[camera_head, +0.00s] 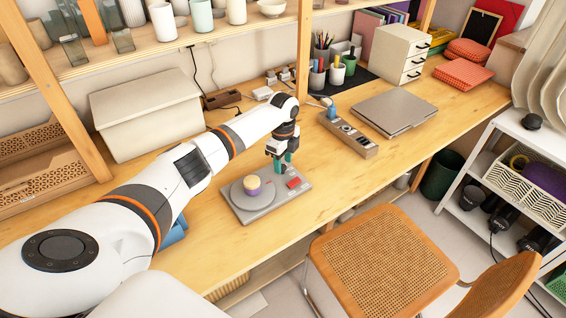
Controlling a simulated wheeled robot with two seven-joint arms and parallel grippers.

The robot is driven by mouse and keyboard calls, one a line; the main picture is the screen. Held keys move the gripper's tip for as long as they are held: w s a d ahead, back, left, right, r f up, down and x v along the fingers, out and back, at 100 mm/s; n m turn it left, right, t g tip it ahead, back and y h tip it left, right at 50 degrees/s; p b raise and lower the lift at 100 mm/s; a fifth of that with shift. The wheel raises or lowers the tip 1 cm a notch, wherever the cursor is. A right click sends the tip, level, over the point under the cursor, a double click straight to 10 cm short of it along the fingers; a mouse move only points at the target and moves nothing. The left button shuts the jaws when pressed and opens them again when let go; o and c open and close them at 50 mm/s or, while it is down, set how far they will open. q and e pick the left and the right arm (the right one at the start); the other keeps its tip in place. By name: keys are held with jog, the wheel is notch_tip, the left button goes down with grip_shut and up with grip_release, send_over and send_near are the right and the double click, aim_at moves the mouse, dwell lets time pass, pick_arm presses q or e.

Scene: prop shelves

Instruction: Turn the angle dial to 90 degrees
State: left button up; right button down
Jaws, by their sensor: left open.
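The angle dial is a grey flat device (262,207) on the wooden desk, below the middle of the head view. The dial's markings are too small to read. My right gripper is not in view.
A long grey control box (348,135) and a closed laptop (394,112) lie to the right on the desk (330,190). A white lidded box (147,115) stands behind my left arm. A wicker chair (385,262) stands at the front edge. The desk right of the device is clear.

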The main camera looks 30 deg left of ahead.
aim_at(283, 166)
pick_arm(q)
notch_tip(283, 166, up, 11)
jog(key=b, duration=0.1)
dwell(0.7)
